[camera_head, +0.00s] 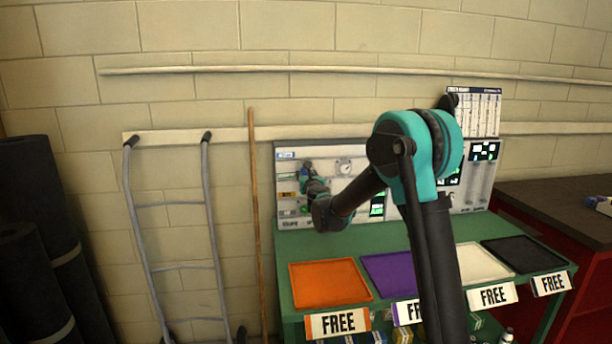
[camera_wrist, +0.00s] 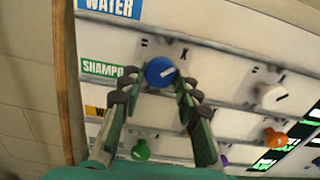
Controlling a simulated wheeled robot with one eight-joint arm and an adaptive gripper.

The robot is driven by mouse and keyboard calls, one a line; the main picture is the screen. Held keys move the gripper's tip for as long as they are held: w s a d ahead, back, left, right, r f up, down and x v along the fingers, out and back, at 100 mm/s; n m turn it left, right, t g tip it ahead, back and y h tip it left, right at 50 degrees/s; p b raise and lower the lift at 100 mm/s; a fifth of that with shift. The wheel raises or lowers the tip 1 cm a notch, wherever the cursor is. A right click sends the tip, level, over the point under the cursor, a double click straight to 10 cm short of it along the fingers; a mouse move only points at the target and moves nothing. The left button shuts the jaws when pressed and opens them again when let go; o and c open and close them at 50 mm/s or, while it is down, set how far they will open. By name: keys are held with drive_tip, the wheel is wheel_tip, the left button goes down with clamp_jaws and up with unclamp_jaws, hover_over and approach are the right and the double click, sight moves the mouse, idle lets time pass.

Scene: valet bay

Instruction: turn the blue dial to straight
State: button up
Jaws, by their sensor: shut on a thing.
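The blue dial (camera_wrist: 160,71) sits on the pale panel (camera_wrist: 215,62), beside the green SHAMPO… label (camera_wrist: 104,69). Its face has a short white line, tilted up to the right in the wrist view. Two marks are printed above it, one like an equals sign and an X to its right. My gripper (camera_wrist: 159,84) has a finger on each side of the dial and is shut on it. In the head view my gripper (camera_head: 308,175) is at the panel's left part, and my arm hides the dial.
A white knob (camera_wrist: 270,96), an orange knob (camera_wrist: 275,138) and a green knob (camera_wrist: 140,151) are near the dial. A WATER label (camera_wrist: 110,8) is above. Below the panel, an orange tray (camera_head: 330,284) and other trays lie on the green bench. A wooden pole (camera_head: 256,200) stands left of the panel.

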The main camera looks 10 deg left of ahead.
drive_tip(key=shift+n, duration=0.3)
drive_tip(key=n, duration=1.3)
drive_tip(key=shift+d, duration=0.1)
drive_tip(key=shift+n, duration=2.1)
drive_tip(key=o, duration=1.2)
drive_tip(key=shift+c, duration=0.2)
